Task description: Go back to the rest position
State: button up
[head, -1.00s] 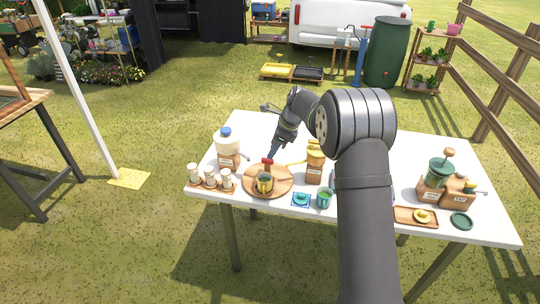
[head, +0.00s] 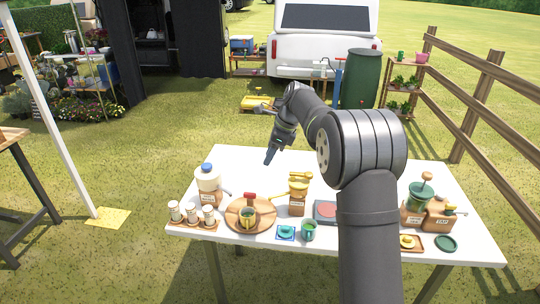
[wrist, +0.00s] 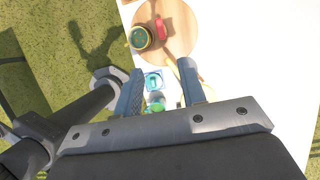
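My gripper (head: 271,157) is up over the back part of the white table (head: 240,160), pointing down and clear of the things on it. In the wrist view my gripper (wrist: 162,70) shows its two fingers apart, with nothing held between them. A round wooden board (head: 236,226) lies below on the table with a dark-green and tan cup (head: 248,218) and a red-topped piece (head: 250,197) on it. The same board (wrist: 185,48), cup (wrist: 140,38) and red piece (wrist: 161,27) show at the top of the wrist view.
A green-topped grinder (head: 420,196) is at right. The table's back middle is clear.

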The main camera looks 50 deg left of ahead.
jog(key=x, duration=1.7)
jog(key=shift+s+a+f, duration=0.1)
jog(key=shift+f, duration=0.1)
jog(key=shift+r, duration=0.1)
jog(key=shift+f, duration=0.3)
jog(key=shift+r+n+g, duration=0.2)
jog(key=shift+n+g, duration=0.1)
jog(key=shift+n, duration=0.6)
jog(key=a+v, duration=0.1)
jog(key=v, duration=1.7)
jog(key=n+t+h, duration=0.3)
jog(key=n+t, duration=0.2)
jog(key=t, duration=0.1)
send_over(250, 193)
jog(key=w+d, duration=0.2)
notch_tip(250, 193, down, 13)
jog(key=shift+s+a+f+n+t, duration=0.4)
jog(key=shift+s+a+f+n, duration=0.2)
jog(key=shift+n, duration=0.2)
jog(key=shift+w, duration=0.1)
